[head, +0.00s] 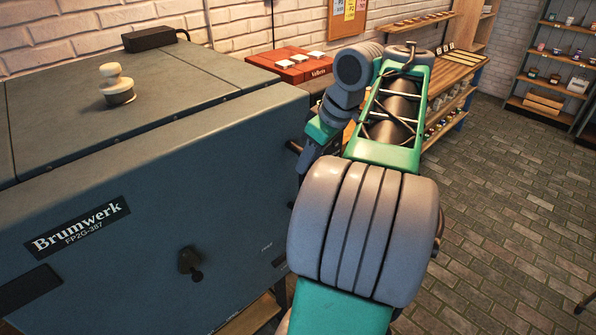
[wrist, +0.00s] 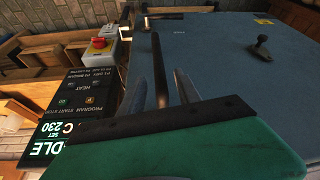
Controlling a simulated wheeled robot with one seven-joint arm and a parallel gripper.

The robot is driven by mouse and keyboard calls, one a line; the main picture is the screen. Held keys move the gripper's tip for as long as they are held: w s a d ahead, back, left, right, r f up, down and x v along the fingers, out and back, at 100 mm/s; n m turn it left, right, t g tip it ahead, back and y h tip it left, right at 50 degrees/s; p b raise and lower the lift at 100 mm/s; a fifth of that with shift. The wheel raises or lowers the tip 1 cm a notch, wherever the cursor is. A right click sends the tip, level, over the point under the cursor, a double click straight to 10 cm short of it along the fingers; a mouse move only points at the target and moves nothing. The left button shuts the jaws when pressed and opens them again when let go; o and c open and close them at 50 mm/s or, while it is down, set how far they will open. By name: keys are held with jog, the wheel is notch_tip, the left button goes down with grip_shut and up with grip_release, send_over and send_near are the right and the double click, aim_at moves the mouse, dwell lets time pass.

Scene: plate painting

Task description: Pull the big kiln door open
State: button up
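The big kiln is a blue-grey box; its door (head: 120,240) is the front face with a Brumwerk sign, at the left of the head view. The door looks shut. It also fills the right of the wrist view (wrist: 225,75). A dark bar handle (wrist: 157,65) stands at the door's edge in the wrist view; only a short piece of it (head: 295,147) shows in the head view. My gripper (wrist: 160,78) is open, with one grey finger on each side of the bar. Gaps show between bar and fingers. My arm hides most of the gripper in the head view.
A dark knob (head: 190,262) sits on the door front. A white stopper (head: 116,85) stands on the kiln top. Shelves (head: 455,85) stand behind; brick floor (head: 500,220) at right is clear.

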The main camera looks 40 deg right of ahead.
jog(key=b+x, duration=0.1)
jog(key=x, duration=0.4)
jog(key=shift+w+f+b, duration=0.15)
jog(key=shift+f+b, duration=0.15)
jog(key=shift+f, duration=0.05)
grip_shut()
dwell(1.0)
